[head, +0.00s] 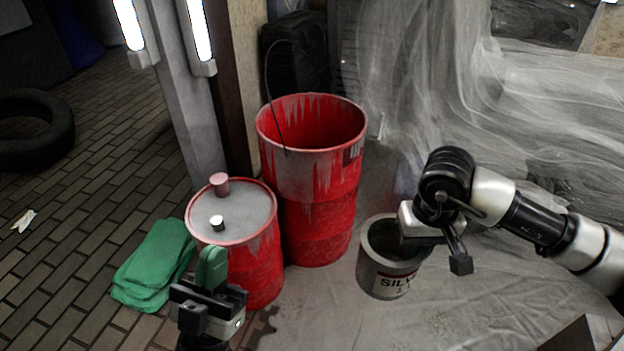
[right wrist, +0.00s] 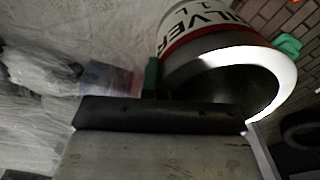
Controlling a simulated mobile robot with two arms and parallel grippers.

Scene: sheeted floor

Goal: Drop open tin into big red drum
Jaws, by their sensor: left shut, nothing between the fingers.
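The open tin (head: 378,277) is a grey can with a "SILVER" label, upright or nearly so, right of the drums; I cannot tell if it touches the sheet. My right gripper (head: 412,232) is at its rim. In the right wrist view one green fingertip (right wrist: 151,76) lies against the outside of the tin (right wrist: 215,50); the other finger is hidden, and the jaws look closed on the rim wall. The big red drum (head: 318,215) stands open-topped, left of and behind the tin. My left gripper (head: 212,268) is shut and empty, in front of the smaller drum.
A smaller red drum (head: 262,262) with a grey lid stands left of the big one. A folded green cloth (head: 155,265) lies beside it. A pillar (head: 190,100) and a black canister (head: 297,50) stand behind. Thin plastic sheeting (head: 450,80) hangs at the right.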

